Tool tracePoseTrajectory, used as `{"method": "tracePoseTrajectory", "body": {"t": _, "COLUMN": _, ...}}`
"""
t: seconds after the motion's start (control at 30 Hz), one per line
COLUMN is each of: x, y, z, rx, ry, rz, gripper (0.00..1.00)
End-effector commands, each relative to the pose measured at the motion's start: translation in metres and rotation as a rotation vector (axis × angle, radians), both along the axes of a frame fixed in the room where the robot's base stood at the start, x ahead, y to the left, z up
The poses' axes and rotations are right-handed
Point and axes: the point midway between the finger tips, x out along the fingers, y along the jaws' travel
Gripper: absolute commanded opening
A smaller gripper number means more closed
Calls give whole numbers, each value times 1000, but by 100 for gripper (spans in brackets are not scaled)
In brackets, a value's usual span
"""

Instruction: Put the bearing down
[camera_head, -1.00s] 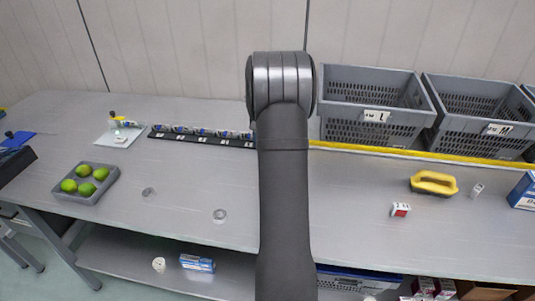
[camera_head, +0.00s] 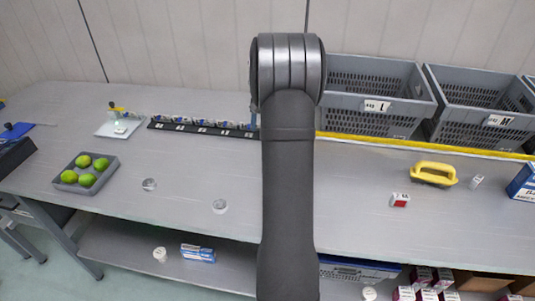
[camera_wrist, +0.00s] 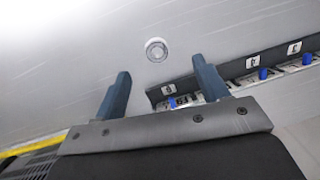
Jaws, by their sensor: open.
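A small round metal ring that looks like the bearing (camera_wrist: 156,50) lies on the grey table in the wrist view, just beyond my fingertips and roughly between them. My gripper (camera_wrist: 160,68) is open, with two dark blue fingers apart and nothing between them. In the head view my arm hides the gripper. Two similar round pieces lie on the table left of my arm there, one nearer (camera_head: 220,206) and one farther left (camera_head: 149,184). I cannot tell whether either is the ring in the wrist view.
A black rack (camera_head: 203,127) with several labelled slots runs along the back; it also shows in the wrist view (camera_wrist: 253,63). Grey crates (camera_head: 372,92) stand at back right behind a yellow strip. A tray of green fruit (camera_head: 70,185) sits left. A yellow-handled tool (camera_head: 433,172) lies right.

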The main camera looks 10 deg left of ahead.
Motion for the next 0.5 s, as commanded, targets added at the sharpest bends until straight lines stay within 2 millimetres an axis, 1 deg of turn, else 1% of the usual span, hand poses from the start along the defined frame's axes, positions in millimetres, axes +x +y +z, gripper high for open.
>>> {"method": "tracePoseTrajectory", "body": {"t": 0.03, "x": -10, "y": -3, "z": -8, "rx": 54, "ry": 31, "rz": -51, "gripper": 67}}
{"method": "tracePoseTrajectory", "body": {"t": 0.1, "x": -26, "y": -3, "z": -18, "rx": 154, "ry": 81, "rz": -146, "gripper": 67}}
{"method": "tracePoseTrajectory", "body": {"t": 0.2, "x": -47, "y": -1, "z": -30, "rx": 309, "ry": 156, "rz": -308, "gripper": 67}}
{"method": "tracePoseTrajectory", "body": {"t": 0.37, "x": -72, "y": -2, "z": -38, "rx": 545, "ry": 265, "rz": -602, "gripper": 67}}
{"method": "tracePoseTrajectory", "body": {"t": 0.5, "x": -86, "y": -11, "z": -39, "rx": 736, "ry": 346, "rz": -887, "gripper": 67}}
